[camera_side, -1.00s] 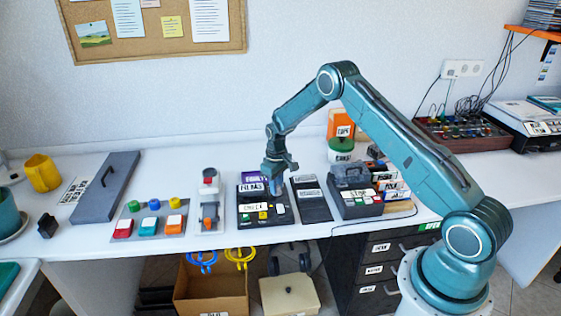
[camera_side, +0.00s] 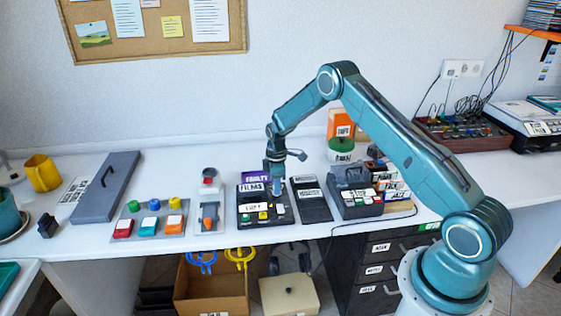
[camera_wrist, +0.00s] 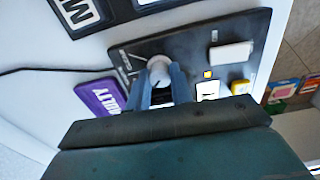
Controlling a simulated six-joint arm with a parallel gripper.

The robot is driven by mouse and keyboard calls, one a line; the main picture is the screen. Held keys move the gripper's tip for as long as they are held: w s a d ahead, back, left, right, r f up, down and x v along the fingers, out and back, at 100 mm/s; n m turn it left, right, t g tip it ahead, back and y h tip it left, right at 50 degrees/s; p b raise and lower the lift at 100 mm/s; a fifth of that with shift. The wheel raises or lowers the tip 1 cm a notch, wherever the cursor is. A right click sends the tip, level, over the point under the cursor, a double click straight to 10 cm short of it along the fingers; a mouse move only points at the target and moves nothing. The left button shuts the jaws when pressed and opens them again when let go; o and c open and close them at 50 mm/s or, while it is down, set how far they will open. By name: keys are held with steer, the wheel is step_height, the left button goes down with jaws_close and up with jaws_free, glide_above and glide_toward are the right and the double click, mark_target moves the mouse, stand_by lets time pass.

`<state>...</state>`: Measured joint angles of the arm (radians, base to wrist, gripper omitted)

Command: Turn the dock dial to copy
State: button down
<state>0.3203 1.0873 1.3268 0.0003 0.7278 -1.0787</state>
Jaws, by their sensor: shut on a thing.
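The dock (camera_side: 258,216) is a black panel near the front edge of the table, with a white label and small coloured buttons. In the wrist view the dock (camera_wrist: 215,32) shows a round grey dial (camera_wrist: 158,68) with printed marks around it, too small to read. My gripper (camera_side: 276,192) points down over the dock. In the wrist view the two blue fingers of my gripper (camera_wrist: 160,80) are shut on the dial, one on each side. The dial is hidden behind the fingers in the side view. I cannot tell which mark it points to.
A purple sign (camera_wrist: 100,97) lies beside the dock. A dark slotted tray (camera_side: 312,205) and a box-like device (camera_side: 358,205) stand to the right. A panel with a lever (camera_side: 209,205) and a button board (camera_side: 150,222) stand to the left.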

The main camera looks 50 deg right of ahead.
stand_by(0.5)
steer(key=c, duration=1.5)
jaws_free()
step_height(320, 180, up, 14)
steer(key=shift+f, duration=0.1)
